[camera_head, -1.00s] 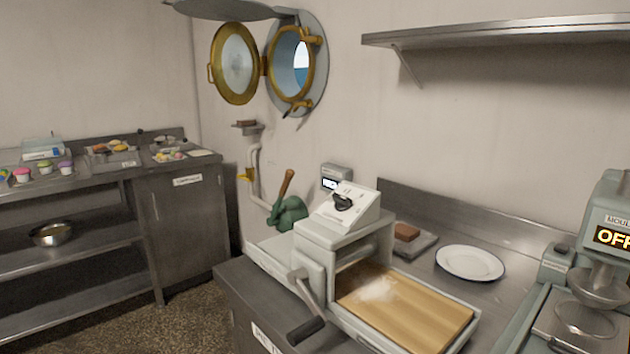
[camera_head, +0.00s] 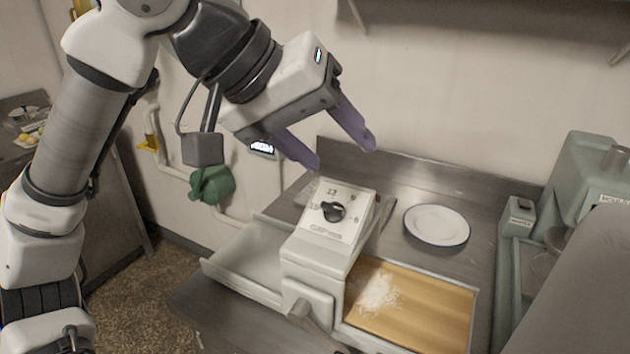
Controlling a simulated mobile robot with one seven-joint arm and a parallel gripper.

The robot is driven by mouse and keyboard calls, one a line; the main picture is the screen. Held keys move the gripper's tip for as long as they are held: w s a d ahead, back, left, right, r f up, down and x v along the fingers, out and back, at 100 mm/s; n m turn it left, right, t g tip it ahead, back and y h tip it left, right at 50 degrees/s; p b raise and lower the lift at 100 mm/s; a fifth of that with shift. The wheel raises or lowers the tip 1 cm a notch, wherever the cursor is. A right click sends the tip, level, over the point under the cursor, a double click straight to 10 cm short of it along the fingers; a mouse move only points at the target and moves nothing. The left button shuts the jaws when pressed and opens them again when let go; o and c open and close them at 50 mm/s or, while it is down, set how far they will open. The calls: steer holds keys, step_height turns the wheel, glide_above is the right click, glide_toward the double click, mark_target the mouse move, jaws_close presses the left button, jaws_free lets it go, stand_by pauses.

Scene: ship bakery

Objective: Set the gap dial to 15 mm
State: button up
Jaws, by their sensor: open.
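The gap dial (camera_head: 333,211) is a black knob on the sloped white face of the dough sheeter (camera_head: 312,257). Its face carries printed numbers, including 12, 9 and 6; another at the left is hard to read. The knob's pointer seems to aim to the left, but its exact mark is too small to tell. My gripper (camera_head: 345,156) is open and empty, with two purple fingers apart. It hangs above and behind the dial in the picture, not touching it.
A floured wooden board (camera_head: 425,305) lies at the sheeter's right side. A white plate (camera_head: 437,224) rests on the steel counter behind it. A green-grey mixer (camera_head: 590,190) stands at the right. The sheeter's left tray (camera_head: 243,262) is empty. A green valve-like object (camera_head: 212,184) is behind my arm.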

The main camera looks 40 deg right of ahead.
mark_target(331, 205)
steer(key=w+d+f+m+t+y+p, duration=0.1)
steer(key=w+d+f, duration=0.1)
steer(key=f, duration=0.2)
steer(key=w+d+f+t+y+p, duration=0.1)
steer(key=d+f, duration=0.1)
steer(key=f, duration=0.3)
steer(key=w+d+f+m+t+y+p, duration=0.1)
steer(key=w+d+f+y, duration=0.1)
steer(key=f, duration=0.2)
steer(key=shift+w+f+m+t, duration=0.2)
steer(key=shift+w+m+t, duration=0.1)
steer(key=shift+w+t, duration=0.1)
steer(key=c, duration=1)
